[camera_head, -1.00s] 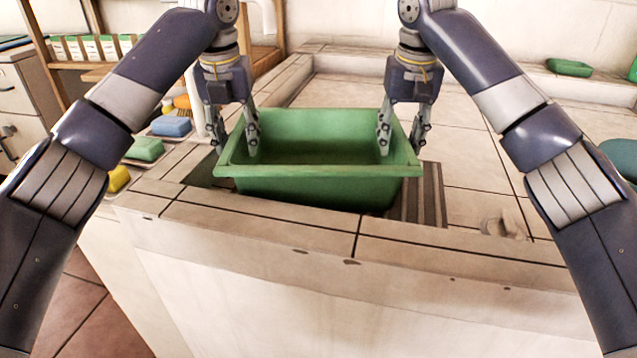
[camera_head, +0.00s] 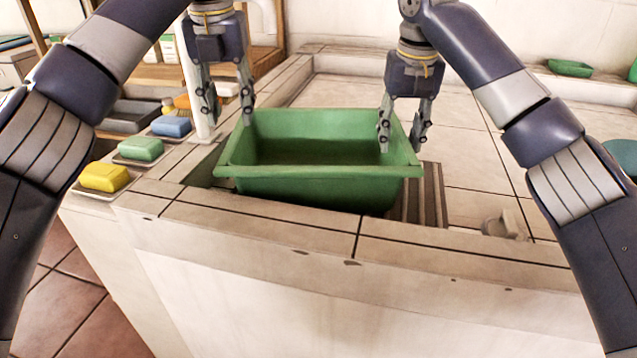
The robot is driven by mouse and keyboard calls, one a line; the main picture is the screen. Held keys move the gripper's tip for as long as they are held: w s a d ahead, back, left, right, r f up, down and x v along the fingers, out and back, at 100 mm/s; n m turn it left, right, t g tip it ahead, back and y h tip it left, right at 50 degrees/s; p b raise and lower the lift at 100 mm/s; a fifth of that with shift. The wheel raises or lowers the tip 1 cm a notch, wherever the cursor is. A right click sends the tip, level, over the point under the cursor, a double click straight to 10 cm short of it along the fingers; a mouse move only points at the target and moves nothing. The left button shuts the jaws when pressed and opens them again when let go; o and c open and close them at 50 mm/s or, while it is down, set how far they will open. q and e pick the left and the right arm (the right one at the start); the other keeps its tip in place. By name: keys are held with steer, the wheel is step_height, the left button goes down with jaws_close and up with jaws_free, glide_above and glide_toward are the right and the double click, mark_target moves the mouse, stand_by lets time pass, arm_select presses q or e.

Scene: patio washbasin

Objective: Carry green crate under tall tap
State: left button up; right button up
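The green crate (camera_head: 318,184) sits upright and empty in the sunken tiled basin, near its front left corner. I cannot tell whether these fingers touch the wall. A white upright pipe (camera_head: 196,95) stands left of the crate; whether it belongs to the tall tap is unclear.
A slatted grate (camera_head: 431,195) lies right of the crate. Yellow (camera_head: 104,177), green (camera_head: 141,148) and blue (camera_head: 171,126) soaps lie on dishes at the left. A small green tray (camera_head: 569,67) is on the back ledge. The tiled floor right of the crate is mostly clear.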

steer(key=r, duration=0.4)
steer(key=s+r, duration=0.1)
steer(key=r, duration=0.2)
steer(key=shift+r, duration=0.1)
